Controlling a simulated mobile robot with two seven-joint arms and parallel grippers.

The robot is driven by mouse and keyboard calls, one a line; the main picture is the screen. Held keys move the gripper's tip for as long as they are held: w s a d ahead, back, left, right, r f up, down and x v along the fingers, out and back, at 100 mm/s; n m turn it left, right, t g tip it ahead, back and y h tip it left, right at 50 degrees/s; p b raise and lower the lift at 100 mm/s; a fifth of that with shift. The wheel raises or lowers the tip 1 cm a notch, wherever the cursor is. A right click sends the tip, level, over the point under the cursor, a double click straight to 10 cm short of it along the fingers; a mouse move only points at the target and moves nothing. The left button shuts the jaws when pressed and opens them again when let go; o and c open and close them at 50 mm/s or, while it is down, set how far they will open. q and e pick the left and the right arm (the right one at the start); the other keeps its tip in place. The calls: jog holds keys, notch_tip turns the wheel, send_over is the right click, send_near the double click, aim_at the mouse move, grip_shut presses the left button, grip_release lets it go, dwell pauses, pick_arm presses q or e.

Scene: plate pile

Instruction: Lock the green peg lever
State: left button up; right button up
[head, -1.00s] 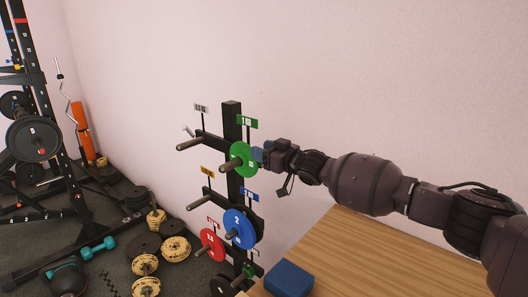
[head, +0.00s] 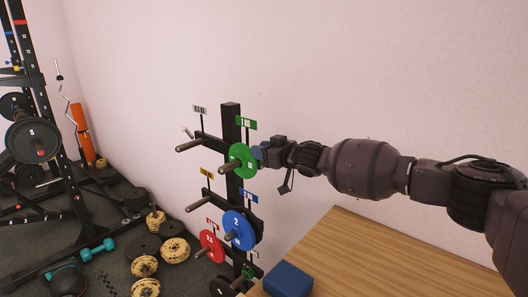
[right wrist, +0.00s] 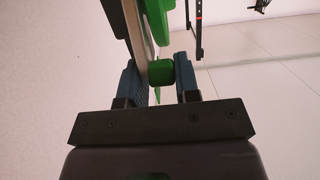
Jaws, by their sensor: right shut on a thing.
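The green plate (head: 242,161) hangs on a peg of the black rack, below the green sign (head: 246,124). My right gripper (head: 257,156) is at the plate's right edge. In the right wrist view its two blue fingers (right wrist: 160,79) stand on either side of a small green block, which looks like the green peg lever (right wrist: 161,71). The plate's green edge (right wrist: 158,20) rises just beyond it. The lever is hidden in the head view behind the plate and gripper. My left gripper is not in view.
A blue plate (head: 238,230) and a red plate (head: 211,246) hang lower on the rack. Bare pegs (head: 190,147) stick out to the left. A wooden table (head: 365,262) with a blue block (head: 288,279) stands below my right arm. Weights lie on the floor at left.

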jog(key=shift+s+a+f+g+h, duration=0.1)
jog(key=shift+a+g+h, duration=0.2)
jog(key=shift+a+g, duration=0.25)
jog(key=shift+f, duration=0.1)
jog(key=o, duration=0.5)
jog(key=shift+c, duration=0.2)
jog(key=o, duration=0.3)
jog(key=shift+a, duration=0.1)
jog(key=shift+o, duration=0.2)
jog(key=shift+r, duration=0.2)
jog(key=shift+d, duration=0.25)
